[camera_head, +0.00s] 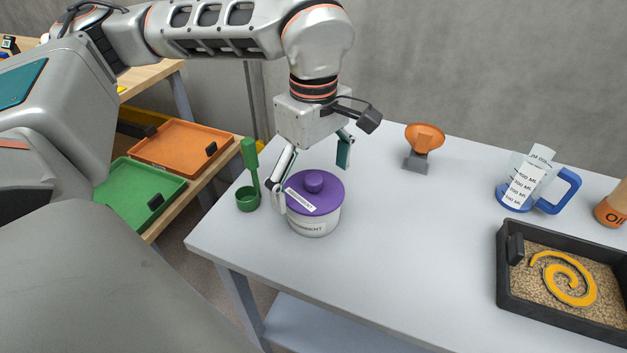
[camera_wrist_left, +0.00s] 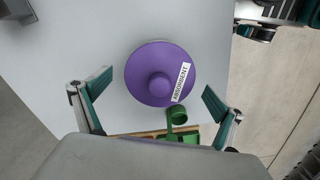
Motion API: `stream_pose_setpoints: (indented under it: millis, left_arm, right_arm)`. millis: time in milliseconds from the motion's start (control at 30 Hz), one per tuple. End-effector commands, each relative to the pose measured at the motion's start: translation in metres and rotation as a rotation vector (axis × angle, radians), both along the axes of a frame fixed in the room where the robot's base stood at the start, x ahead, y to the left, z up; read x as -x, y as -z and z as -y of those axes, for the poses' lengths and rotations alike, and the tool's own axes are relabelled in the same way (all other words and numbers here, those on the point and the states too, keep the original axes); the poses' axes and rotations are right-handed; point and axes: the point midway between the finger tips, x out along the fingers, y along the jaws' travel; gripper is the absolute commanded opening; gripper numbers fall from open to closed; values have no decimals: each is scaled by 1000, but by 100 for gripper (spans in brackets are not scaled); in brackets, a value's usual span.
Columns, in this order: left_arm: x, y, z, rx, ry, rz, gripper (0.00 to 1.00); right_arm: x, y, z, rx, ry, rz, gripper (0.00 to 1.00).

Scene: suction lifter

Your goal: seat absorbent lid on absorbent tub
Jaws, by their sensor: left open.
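The purple absorbent lid (camera_head: 328,193), with a round knob and a white label, lies level on top of the white absorbent tub (camera_head: 316,226) near the table's left end. I cannot tell whether it is fully seated. In the left wrist view the round lid (camera_wrist_left: 146,82) covers the tub from above. My left gripper (camera_head: 311,188) is open above the lid, pointing down. One finger is at the lid's left edge and the other behind it to the right. In the left wrist view both fingers of the left gripper (camera_wrist_left: 157,82) stand apart from the lid.
A green ladle-like tool (camera_head: 249,193) stands close left of the tub. An orange scoop-shaped piece (camera_head: 424,138), a blue-handled measuring jug (camera_head: 517,190) and a black granule tray (camera_head: 510,296) are further right. The table's middle is clear. Green (camera_head: 165,181) and orange trays (camera_head: 181,147) lie left.

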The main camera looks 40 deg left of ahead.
Motion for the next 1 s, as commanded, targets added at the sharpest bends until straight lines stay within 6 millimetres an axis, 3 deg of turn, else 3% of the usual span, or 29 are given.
stream_pose_setpoints:
  millis: [600, 1000]
  left_arm:
    - [-1, -105, 0, 1, 0, 4, 96]
    - [0, -117, 0, 1, 1, 0, 96]
  right_arm:
    - [-2, -1, 1, 0, 3, 5, 31]
    - [-2, -1, 1, 0, 3, 5, 31]
